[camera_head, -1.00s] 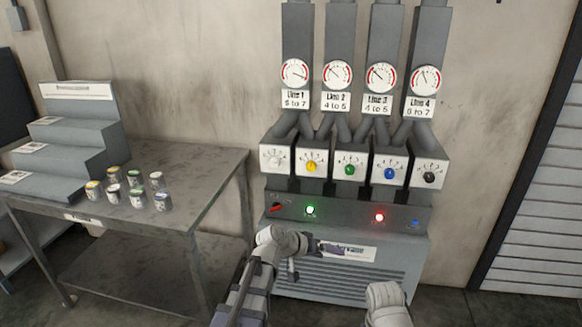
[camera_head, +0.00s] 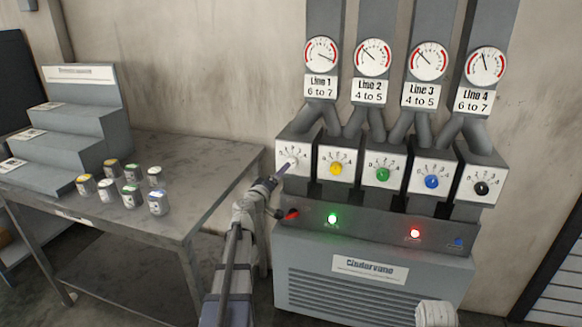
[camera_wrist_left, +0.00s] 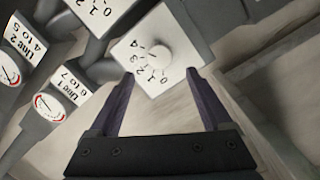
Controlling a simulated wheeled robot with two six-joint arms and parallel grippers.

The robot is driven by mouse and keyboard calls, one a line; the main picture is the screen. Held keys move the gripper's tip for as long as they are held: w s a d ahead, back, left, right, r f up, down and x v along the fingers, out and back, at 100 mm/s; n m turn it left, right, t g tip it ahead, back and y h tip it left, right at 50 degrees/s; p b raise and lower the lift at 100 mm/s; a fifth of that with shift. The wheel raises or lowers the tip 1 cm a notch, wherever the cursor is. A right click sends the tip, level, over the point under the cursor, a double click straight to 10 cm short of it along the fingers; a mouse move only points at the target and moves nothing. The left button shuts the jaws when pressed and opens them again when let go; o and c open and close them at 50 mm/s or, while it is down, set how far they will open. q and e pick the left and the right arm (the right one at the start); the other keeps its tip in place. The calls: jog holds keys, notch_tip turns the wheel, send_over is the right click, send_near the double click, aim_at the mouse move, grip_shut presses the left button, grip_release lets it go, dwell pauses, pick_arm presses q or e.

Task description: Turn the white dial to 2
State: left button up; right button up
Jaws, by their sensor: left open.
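The white dial (camera_head: 291,162) sits on the leftmost white panel (camera_head: 285,146) of the machine, marked with numbers from 0 to 4. In the left wrist view the white dial (camera_wrist_left: 157,59) is a round knob, seen ahead of and between my two fingers. Which number it points to is too small to tell. My left gripper (camera_head: 280,174) is close to the dial, below and left of it in the head view. In the wrist view the left gripper (camera_wrist_left: 165,85) is open with nothing between its fingers. My right arm (camera_head: 437,313) shows only in part at the bottom edge; its gripper is out of view.
Yellow (camera_head: 336,169), green (camera_head: 383,174), blue (camera_head: 431,182) and black (camera_head: 481,188) dials sit in a row to the right. A red switch (camera_head: 291,214) and lit lamps are below. A table (camera_head: 190,206) with several small cans stands at left.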

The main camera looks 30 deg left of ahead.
aim_at(292, 163)
pick_arm(q)
jog(key=w, duration=0.7)
jog(key=shift+w+a, duration=0.15)
jog(key=shift+a, duration=0.2)
grip_shut()
